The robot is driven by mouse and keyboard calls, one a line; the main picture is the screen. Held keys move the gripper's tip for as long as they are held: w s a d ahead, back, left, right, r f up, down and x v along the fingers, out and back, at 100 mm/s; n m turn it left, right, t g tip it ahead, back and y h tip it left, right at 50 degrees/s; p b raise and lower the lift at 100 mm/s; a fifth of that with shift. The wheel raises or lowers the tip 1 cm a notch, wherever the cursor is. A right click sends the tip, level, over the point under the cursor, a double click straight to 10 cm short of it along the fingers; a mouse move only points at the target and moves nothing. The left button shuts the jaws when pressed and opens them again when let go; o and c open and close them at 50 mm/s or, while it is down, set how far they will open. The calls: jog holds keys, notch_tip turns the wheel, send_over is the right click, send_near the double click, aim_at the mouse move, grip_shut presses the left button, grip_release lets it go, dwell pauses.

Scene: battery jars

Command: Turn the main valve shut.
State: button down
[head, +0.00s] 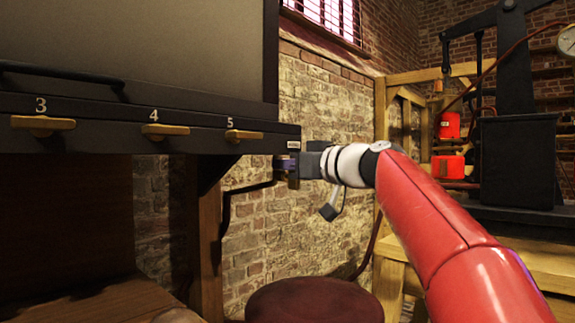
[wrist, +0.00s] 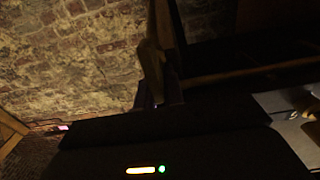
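My gripper (head: 287,167) is at the right end of the long black rail (head: 190,122), just below a small pale label (head: 293,143). A small purplish part shows at its tip; I cannot tell if it is a finger or part of a valve. No main valve can be picked out clearly; the gripper may hide it. A dark bent pipe (head: 228,205) runs down and left from beside the gripper. In the dark wrist view, a narrow brownish upright piece (wrist: 151,62) stands beyond the gripper body. Whether the fingers are open or shut cannot be seen.
Brass taps marked 3 (head: 43,125), 4 (head: 165,130) and 5 (head: 244,135) line the rail under a large dark panel (head: 140,45). A round dark red stool top (head: 314,302) is below. A timber frame and black machine (head: 517,160) stand right.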

jog(key=shift+w+d+m, duration=0.15)
jog(key=shift+m, duration=0.65)
jog(key=c, duration=1.5)
grip_release()
jog(key=shift+d, duration=0.1)
jog(key=b+v, duration=0.2)
jog(key=v, duration=0.5)
jog(key=shift+s+d, duration=0.2)
jog(key=shift+s, duration=0.1)
jog(key=shift+d, duration=0.1)
